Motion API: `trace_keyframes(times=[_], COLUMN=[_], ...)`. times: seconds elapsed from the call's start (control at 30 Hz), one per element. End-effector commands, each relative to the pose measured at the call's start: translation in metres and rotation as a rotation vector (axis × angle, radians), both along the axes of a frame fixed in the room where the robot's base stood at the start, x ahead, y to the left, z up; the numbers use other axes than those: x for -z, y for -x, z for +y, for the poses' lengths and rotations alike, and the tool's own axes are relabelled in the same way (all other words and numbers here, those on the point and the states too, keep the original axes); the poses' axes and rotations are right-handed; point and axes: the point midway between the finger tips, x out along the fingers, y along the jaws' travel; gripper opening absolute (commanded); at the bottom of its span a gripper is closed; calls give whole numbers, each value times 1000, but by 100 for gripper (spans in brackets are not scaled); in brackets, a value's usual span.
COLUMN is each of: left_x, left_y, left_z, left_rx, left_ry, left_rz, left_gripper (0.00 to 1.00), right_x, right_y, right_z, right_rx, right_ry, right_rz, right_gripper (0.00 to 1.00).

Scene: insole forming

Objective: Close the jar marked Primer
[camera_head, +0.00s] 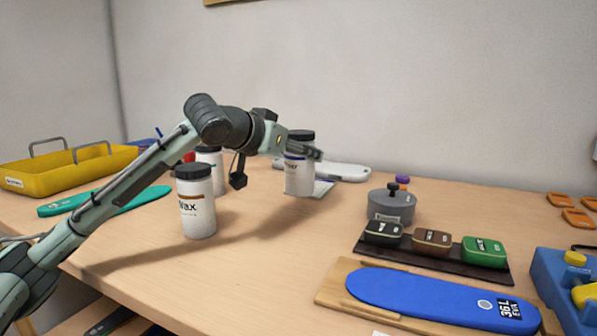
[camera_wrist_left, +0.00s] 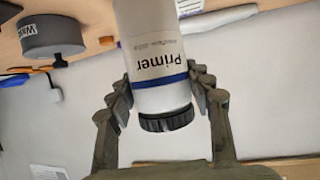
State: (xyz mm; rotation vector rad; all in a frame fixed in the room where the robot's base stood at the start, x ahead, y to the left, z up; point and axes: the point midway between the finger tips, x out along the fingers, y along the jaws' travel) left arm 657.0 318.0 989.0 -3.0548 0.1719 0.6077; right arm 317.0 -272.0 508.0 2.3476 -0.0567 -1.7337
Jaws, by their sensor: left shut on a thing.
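The white Primer jar (camera_head: 299,180) with a blue band stands upright toward the back middle of the table in the head view. Its black lid (camera_head: 301,134) sits on top. In the left wrist view the Primer jar (camera_wrist_left: 158,66) appears inverted, with the black lid (camera_wrist_left: 166,121) on its end. My left gripper (camera_head: 305,150) comes in from the left and is shut on the upper part of the jar. In the left wrist view its fingers (camera_wrist_left: 160,88) press on both sides of the jar just below the lid. My right gripper is not in view.
A Wax jar (camera_head: 196,215) with a black lid stands in front, under my left arm. Another white jar (camera_head: 212,160) is behind it. A grey round tin (camera_head: 391,207), small colour pads (camera_head: 431,241) and a blue insole (camera_head: 430,299) lie to the right. A yellow tray (camera_head: 65,177) is at the left.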

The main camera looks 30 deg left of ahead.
Motion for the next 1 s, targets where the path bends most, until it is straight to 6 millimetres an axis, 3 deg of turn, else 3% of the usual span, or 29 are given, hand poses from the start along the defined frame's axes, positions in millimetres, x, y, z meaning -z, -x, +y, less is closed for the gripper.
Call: trace_keyframes(times=[0.13,0.23,0.4,0.8,0.83,1.0], left_x=[3,16,38,43,43,43], left_y=[0,0,1,1,1,1], left_z=[0,1,1,0,0,0], left_rx=[-1,-1,-1,1,1,1], left_ry=[0,-2,-1,1,0,0], left_rz=[-2,1,-1,-2,1,1], left_gripper=[0,0,0,0,54,71], right_x=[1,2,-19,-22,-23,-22], right_y=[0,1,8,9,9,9], right_z=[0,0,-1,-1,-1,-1], right_rx=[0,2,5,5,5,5], right_ry=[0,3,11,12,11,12], right_rz=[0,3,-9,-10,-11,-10], right_gripper=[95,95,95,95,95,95])
